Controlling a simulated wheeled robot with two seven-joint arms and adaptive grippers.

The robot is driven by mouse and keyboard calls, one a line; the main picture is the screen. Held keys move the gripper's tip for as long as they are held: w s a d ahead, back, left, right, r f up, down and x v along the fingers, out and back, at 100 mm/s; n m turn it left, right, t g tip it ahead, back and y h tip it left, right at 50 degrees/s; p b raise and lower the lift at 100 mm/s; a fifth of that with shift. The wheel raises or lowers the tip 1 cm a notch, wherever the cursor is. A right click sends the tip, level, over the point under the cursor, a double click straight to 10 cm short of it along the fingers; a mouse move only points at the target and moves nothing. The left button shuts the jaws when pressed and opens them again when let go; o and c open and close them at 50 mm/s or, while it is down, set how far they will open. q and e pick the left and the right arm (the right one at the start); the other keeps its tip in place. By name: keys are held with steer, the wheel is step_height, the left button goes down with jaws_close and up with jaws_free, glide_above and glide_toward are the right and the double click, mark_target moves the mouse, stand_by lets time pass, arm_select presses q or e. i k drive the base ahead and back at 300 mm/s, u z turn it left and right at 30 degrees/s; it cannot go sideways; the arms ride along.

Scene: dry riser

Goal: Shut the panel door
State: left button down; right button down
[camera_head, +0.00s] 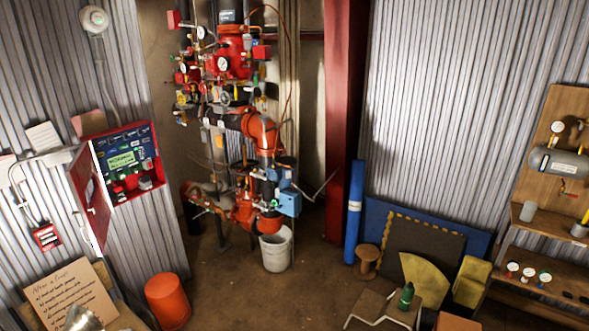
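The red panel box (158,193) is mounted on the corrugated wall at the left. Its dark control face shows a small lit green screen, buttons and some fittings below. The panel door (91,208) is red with a pale edge and stands open. It swings out from the left side of the box, and I see it at a steep angle. Neither of my grippers can be made out in the head view.
An upturned orange bucket (167,301) stands on the floor below the panel. A handwritten board (70,298) and a partly cut-off shiny metal object (82,319) are at the lower left. Red pipework (240,125) stands right of the panel. The middle floor is clear.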

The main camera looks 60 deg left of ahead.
mark_target(85, 164)
steer(key=u, duration=3.7)
steer(key=i, duration=1.1)
